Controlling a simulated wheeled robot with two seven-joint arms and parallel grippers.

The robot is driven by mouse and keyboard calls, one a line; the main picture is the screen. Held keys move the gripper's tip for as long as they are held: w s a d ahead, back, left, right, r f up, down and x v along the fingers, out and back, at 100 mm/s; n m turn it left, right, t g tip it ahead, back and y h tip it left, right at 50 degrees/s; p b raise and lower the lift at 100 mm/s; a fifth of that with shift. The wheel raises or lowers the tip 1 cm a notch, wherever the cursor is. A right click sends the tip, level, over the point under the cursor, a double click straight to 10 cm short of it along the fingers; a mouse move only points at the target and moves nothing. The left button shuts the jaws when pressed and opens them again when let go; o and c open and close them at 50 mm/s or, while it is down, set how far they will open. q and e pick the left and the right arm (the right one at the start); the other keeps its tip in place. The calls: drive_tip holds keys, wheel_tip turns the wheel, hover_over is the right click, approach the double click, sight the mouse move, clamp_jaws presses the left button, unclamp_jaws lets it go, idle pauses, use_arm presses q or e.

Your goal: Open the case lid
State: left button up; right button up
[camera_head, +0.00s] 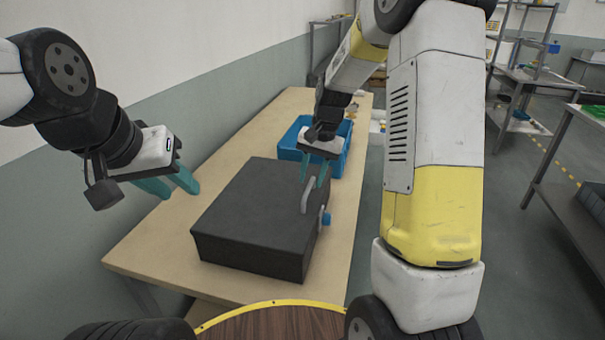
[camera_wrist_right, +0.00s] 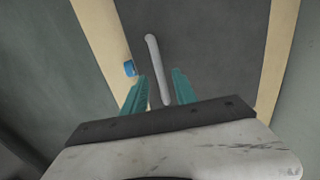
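The dark grey case (camera_head: 250,205) lies on the table with its lid down. A light grey handle (camera_head: 307,194) stands at its right side, with a blue part (camera_head: 326,219) beside it. My right gripper (camera_head: 316,182) is open above the case's right edge, close to the handle. In the right wrist view the handle (camera_wrist_right: 155,65) reaches down between the two open teal fingers (camera_wrist_right: 160,88), with gaps on both sides; the blue part (camera_wrist_right: 130,68) is to its left. My left gripper (camera_head: 172,190) is open and empty, left of the case.
A blue bin (camera_head: 292,138) stands on the wooden table (camera_head: 228,148) behind the case. A wall runs along the table's left side. Bare tabletop lies left of the case. Shelving and a metal bench (camera_head: 575,190) stand at the right, across the floor.

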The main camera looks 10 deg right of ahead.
drive_tip(key=shift+w+a+f, duration=0.1)
drive_tip(key=shift+a+f, duration=0.1)
drive_tip(key=shift+f, duration=0.9)
drive_tip(key=shift+c, duration=0.2)
clamp_jaws()
idle(0.5)
